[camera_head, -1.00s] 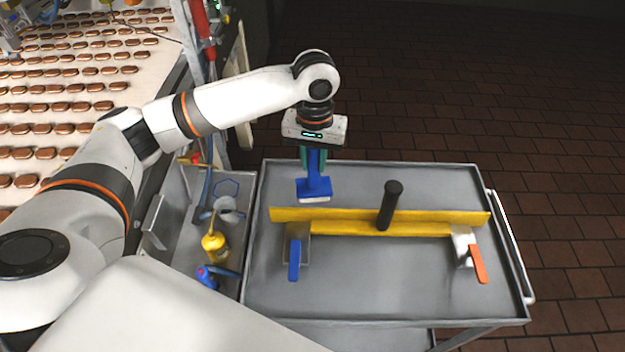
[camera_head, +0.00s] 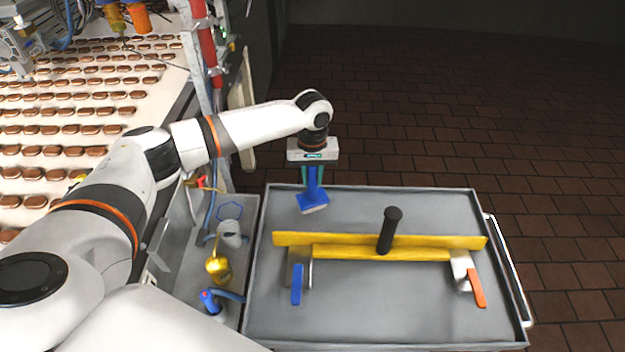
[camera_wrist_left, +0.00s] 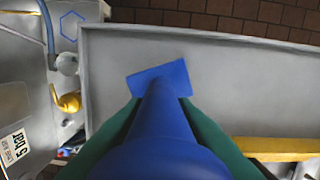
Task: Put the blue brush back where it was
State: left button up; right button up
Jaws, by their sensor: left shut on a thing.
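The blue brush (camera_head: 312,201) hangs from my left gripper (camera_head: 313,172), head down with pale bristles at the bottom. The left gripper is shut on its handle, above the far left part of the grey cart tray (camera_head: 360,310). In the left wrist view the brush (camera_wrist_left: 160,85) points away between the green fingers, its head over the bare tray surface. I cannot tell whether the bristles touch the tray. My right gripper is not in view.
A yellow bar tool with a black handle (camera_head: 390,230) lies across the tray. A blue-handled scraper (camera_head: 297,284) and an orange-handled one (camera_head: 477,288) lie near its ends.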

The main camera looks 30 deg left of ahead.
pick_arm(q)
jog(key=shift+f, duration=1.1)
jog(key=o, duration=1)
jog(key=shift+f, duration=0.1)
jog(key=shift+r, duration=0.4)
notch_tip(320, 180, up, 12)
jog(key=shift+f+b, duration=0.25)
jog(key=shift+b, duration=0.95)
